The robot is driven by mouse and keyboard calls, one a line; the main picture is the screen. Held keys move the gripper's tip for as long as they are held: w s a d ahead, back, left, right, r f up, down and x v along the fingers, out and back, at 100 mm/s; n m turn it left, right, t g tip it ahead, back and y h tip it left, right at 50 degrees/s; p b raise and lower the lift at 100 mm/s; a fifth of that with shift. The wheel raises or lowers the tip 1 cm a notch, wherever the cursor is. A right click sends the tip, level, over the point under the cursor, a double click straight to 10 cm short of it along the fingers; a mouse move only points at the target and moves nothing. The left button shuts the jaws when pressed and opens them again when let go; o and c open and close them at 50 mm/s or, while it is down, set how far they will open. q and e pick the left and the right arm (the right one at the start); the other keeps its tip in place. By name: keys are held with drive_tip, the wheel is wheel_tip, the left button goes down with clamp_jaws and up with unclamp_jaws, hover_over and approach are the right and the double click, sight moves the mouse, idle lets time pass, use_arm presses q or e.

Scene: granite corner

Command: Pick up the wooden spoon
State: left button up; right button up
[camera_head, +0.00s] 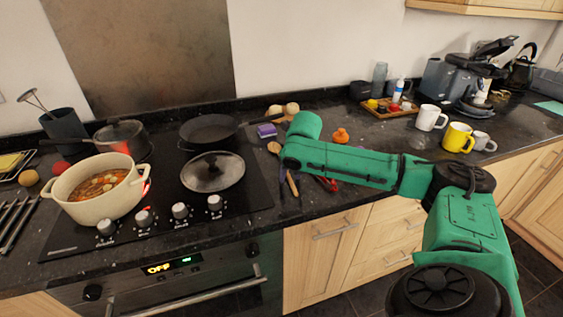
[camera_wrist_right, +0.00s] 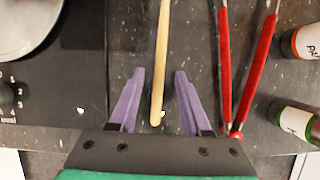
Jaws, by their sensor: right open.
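The wooden spoon lies on the dark granite counter, just right of the hob. Its bowl (camera_head: 274,148) and part of its handle (camera_head: 292,184) show in the head view on either side of my right arm. In the right wrist view, the pale handle (camera_wrist_right: 160,50) runs up between the two purple fingers of my right gripper (camera_wrist_right: 159,73). The fingers are open, with a gap on each side of the handle. The spoon's bowl is outside the wrist view. My left gripper is not in view.
Red-handled tongs (camera_wrist_right: 231,80) lie close right of the spoon, with two small jars (camera_wrist_right: 293,118) farther right. Mugs (camera_head: 429,118) stand at the right.

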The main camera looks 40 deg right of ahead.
clamp_jaws()
drive_tip(key=shift+w+r, duration=0.1)
